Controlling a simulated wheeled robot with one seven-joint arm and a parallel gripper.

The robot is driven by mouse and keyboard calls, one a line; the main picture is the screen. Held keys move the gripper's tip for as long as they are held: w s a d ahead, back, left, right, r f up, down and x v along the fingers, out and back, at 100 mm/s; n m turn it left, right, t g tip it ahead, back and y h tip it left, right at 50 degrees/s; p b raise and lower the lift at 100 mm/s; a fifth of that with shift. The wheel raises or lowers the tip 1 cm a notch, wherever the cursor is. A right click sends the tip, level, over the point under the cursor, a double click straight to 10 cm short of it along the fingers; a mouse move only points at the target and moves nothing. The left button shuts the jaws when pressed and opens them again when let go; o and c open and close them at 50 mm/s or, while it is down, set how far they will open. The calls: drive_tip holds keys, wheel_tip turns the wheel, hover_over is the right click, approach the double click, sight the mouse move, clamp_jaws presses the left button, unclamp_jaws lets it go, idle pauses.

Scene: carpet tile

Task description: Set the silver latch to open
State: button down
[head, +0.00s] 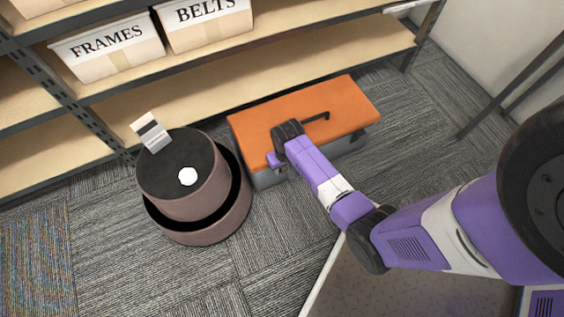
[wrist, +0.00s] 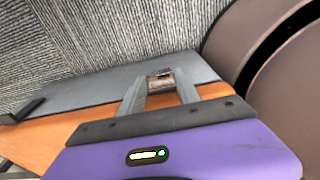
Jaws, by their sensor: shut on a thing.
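The silver latch (wrist: 161,79) shows in the wrist view on the grey front of the toolbox, close to the edge of the orange lid. My gripper (wrist: 160,86) has its two fingers on either side of the latch and is shut on it. The fingers hide part of the latch, and I cannot tell its exact angle. In the head view the toolbox (head: 352,103) lies on the carpet with its orange lid down. My gripper (head: 274,160) is at the toolbox's front left there; its fingertips and the latch are hidden in that view.
A round brown stool or pouf (head: 187,205) with a dark top stands just left of the toolbox. A white card (head: 152,134) and a white disc (head: 187,176) are on it. Shelving (head: 250,60) with labelled bins runs behind. Carpet (head: 110,250) is clear at the front left.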

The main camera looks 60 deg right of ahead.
drive_tip(key=s+a+f+t+h+b, duration=0.3)
drive_tip(key=s+f+t+h+b, duration=0.1)
drive_tip(key=s+f+t, duration=0.1)
drive_tip(key=shift+s+a+f+t, duration=0.15)
drive_tip(key=shift+s+a+t, duration=0.15)
drive_tip(key=shift+a+t, duration=0.15)
drive_tip(key=shift+s+f, duration=0.1)
idle(0.5)
drive_tip(key=c, duration=1.1)
unclamp_jaws()
drive_tip(key=shift+o, duration=1.3)
drive_tip(key=shift+d+r, duration=0.1)
drive_tip(key=shift+r, duration=0.1)
drive_tip(key=p+v, duration=0.4)
drive_tip(key=v, duration=0.3)
drive_tip(key=shift+a+r, duration=0.25)
